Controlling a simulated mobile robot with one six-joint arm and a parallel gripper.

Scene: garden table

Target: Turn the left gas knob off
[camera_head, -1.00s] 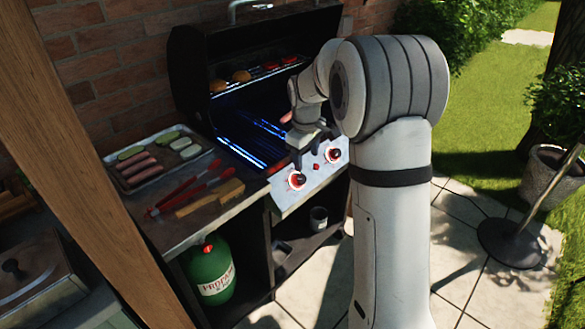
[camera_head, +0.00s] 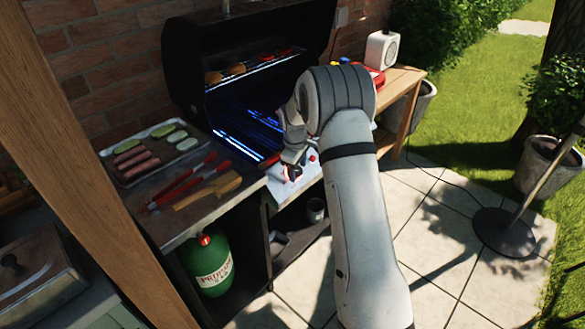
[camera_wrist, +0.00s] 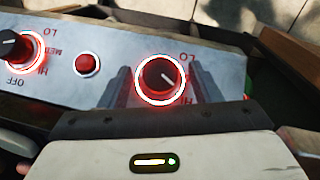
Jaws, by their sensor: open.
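The left gas knob (camera_wrist: 160,79) is a dark round knob with a pale pointer line and a glowing red ring, on the grill's light metal panel. The wrist view shows the panel turned over, with LO and HI beside this knob; the pointer lies between those two marks. My gripper (camera_wrist: 161,82) is open, with one finger on each side of the knob; I cannot tell whether they touch it. In the head view my gripper (camera_head: 290,163) partly covers the knob. The other knob (camera_wrist: 14,47), also ringed in red, is at the wrist view's left edge.
A red button (camera_wrist: 86,64) sits between the knobs. The open grill (camera_head: 240,85) holds food, with blue flames below. Left of it are a food tray (camera_head: 190,160), red tongs (camera_head: 180,187) and a wooden-handled tool (camera_head: 210,190). A green propane tank (camera_head: 209,267) stands below.

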